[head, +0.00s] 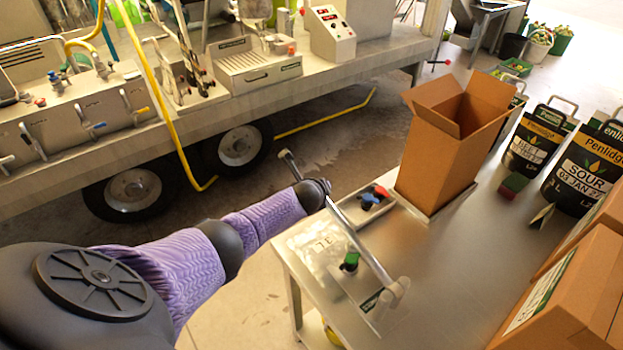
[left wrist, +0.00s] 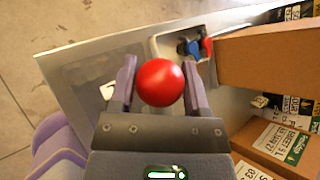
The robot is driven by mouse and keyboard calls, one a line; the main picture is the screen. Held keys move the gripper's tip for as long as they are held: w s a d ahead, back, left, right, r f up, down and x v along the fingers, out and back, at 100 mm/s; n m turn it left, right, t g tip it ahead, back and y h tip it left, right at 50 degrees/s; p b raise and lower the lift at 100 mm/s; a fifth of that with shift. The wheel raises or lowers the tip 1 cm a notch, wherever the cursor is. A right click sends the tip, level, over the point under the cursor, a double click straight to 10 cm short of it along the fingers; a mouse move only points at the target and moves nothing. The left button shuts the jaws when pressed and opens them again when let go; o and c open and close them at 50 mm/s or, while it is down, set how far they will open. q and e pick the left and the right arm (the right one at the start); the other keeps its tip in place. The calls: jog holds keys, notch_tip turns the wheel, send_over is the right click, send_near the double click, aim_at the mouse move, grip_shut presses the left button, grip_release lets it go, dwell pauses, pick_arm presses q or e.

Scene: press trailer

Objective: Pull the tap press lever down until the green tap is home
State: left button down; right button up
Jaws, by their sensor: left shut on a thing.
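The tap press lever (head: 360,240) is a slim metal bar, tilted over the front part of the steel table, with a pale pivot end (head: 398,290) at lower right. In the left wrist view its red ball knob (left wrist: 160,84) sits between the two purple fingers of my left gripper (left wrist: 158,72), which is shut on it. In the head view my left gripper (head: 316,190) is at the lever's upper end, and the knob is hidden there. The green tap (head: 349,262), with a black part, sits below the lever beside a clear bag. Its exact seating cannot be told. My right gripper is not in view.
A tray (head: 342,214) with red and blue taps lies behind the lever. An open cardboard box (head: 447,150) stands at the table's far side. Dark labelled containers (head: 540,135) and more boxes (head: 560,290) are at right.

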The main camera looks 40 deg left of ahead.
pick_arm(q)
jog(key=shift+a+f+b, duration=0.2)
jog(key=shift+f+b, duration=0.45)
jog(key=shift+f, duration=0.3)
jog(key=shift+a+f+b, duration=0.15)
jog(key=shift+f+b, duration=0.45)
jog(key=shift+f, duration=0.3)
jog(key=shift+c, duration=0.3)
grip_release()
jog(key=p+v, duration=0.6)
jog(key=v, duration=0.4)
jog(key=shift+p, duration=0.35)
jog(key=shift+w, duration=0.1)
